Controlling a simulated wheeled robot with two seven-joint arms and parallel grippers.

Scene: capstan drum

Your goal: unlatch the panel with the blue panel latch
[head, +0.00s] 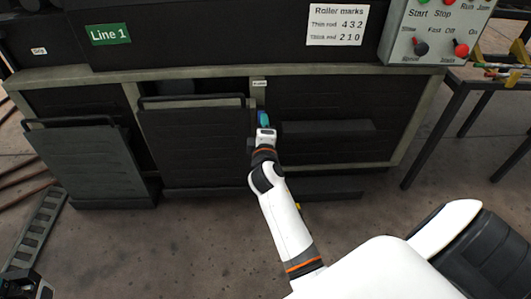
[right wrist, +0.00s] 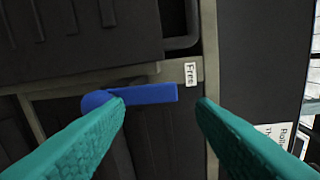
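The blue panel latch (right wrist: 150,94) is a short bar lying roughly level across the right wrist view, its rounded end at the left. A small "Free" label (right wrist: 190,74) sits on the frame just beyond its right end. My right gripper (right wrist: 162,104) is open, with one teal finger either side of the bar; the left finger overlaps the rounded end in the picture. I cannot tell whether it touches. In the head view my right gripper (head: 264,119) is at the post between the middle panel (head: 190,150) and right panel (head: 325,105). My left gripper (head: 22,284) is partly cut off at the lower left corner.
A left panel (head: 88,165) leans outward from the cabinet. A control box (head: 432,35) with switches is at the upper right, above a side table (head: 480,80) with tools. A slotted metal strip (head: 38,228) lies on the floor at left.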

